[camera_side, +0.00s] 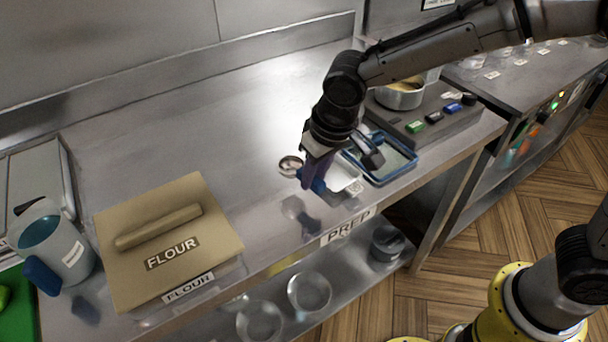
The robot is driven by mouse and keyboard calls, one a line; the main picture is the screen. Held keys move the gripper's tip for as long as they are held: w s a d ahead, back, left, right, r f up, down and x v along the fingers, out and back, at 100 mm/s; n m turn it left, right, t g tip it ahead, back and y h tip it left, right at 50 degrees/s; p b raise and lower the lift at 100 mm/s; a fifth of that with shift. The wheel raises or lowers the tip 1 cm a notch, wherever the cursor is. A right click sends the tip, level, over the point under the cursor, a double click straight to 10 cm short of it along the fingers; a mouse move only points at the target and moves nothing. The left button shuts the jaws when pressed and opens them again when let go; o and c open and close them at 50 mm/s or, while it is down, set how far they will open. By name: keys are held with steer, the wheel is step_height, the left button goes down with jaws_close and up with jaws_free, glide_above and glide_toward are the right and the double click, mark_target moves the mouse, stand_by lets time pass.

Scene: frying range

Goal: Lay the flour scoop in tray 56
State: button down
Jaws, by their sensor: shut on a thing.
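My gripper (316,182) points down over the prep counter and is shut on a blue handle (319,187). A small round metal piece (290,165) shows just left of the fingers; it looks like the bowl of the flour scoop, but the fingers hide the join. A blue-rimmed tray (398,173) lies right of my gripper, close to the counter's front edge. No number 56 is readable on it. A dark grey piece (371,153) overlaps the tray; I cannot tell whether it lies inside. A pale, label-like patch (343,177) is between gripper and tray.
A flour box (215,235) with a wooden bar handle and a jug (60,245) with a blue handle stand at left. A pot (400,97) and several coloured blocks (433,116) are behind the tray. The counter's middle (190,120) is clear.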

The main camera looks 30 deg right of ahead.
steer(key=shift+m, duration=0.3)
steer(key=d+r, duration=0.1)
steer(key=d, duration=0.1)
steer(key=d+r, duration=0.1)
steer(key=d, duration=0.2)
steer(key=d+r, duration=0.1)
steer(key=d, duration=0.2)
steer(key=shift+s+d, duration=0.15)
steer(key=shift+f, duration=3.05)
steer(key=c, duration=0.6)
jaws_free()
